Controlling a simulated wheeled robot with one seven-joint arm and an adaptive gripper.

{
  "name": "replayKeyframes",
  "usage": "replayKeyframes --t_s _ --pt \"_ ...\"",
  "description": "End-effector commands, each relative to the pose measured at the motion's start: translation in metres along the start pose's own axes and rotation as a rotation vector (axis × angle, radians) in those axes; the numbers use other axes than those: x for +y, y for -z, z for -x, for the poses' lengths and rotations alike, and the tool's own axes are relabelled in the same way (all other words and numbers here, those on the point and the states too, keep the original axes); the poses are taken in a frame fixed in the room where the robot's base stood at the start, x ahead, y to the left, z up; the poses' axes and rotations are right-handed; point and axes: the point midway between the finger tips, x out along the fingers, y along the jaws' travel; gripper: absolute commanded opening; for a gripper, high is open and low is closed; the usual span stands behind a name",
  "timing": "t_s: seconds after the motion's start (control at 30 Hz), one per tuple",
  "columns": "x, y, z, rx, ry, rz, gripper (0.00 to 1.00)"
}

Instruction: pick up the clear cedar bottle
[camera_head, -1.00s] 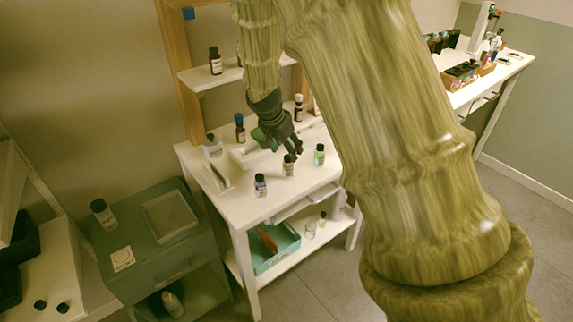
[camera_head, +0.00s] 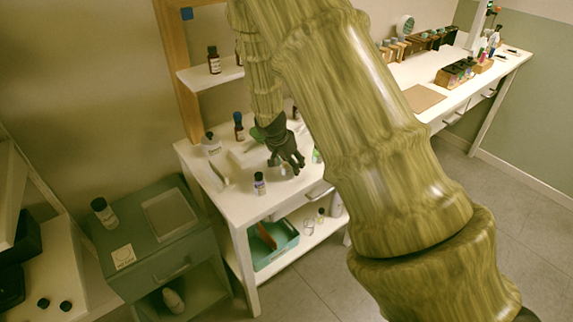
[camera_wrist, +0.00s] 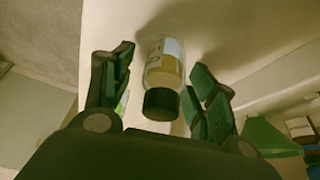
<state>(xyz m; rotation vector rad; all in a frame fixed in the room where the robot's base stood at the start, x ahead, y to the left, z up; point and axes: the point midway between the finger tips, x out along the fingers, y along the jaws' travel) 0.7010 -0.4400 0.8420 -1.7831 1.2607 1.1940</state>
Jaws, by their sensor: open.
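In the wrist view a clear bottle (camera_wrist: 165,68) with a black cap, a pale label and yellowish contents lies between my fingers. I cannot read its label. My gripper (camera_wrist: 165,80) is open, one finger on each side of the bottle, with a visible gap on both sides. In the head view my gripper (camera_head: 287,163) is low over the white table (camera_head: 240,207), and its fingers mostly hide the bottle there.
A dark-capped bottle (camera_head: 260,184) stands to the left of my gripper. A green-capped bottle (camera_head: 316,157) is close on the right, partly hidden by my arm. The table's front strip is clear.

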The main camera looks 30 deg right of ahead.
Motion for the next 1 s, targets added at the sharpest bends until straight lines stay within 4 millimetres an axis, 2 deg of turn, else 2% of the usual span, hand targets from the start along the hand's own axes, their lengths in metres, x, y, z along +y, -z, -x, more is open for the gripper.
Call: replayKeyframes --t_s 0.3,0.5,0.6,1.0 --pt "-0.0001 0.0003 -0.003 0.0 0.001 -0.001 0.58" --pt "-0.0002 0.0002 -0.0029 0.0 0.001 -0.001 0.21" --pt "-0.0001 0.0002 -0.0029 0.0 0.001 -0.001 0.07" --pt "-0.0007 0.0025 0.0021 0.001 0.002 0.0 0.07"
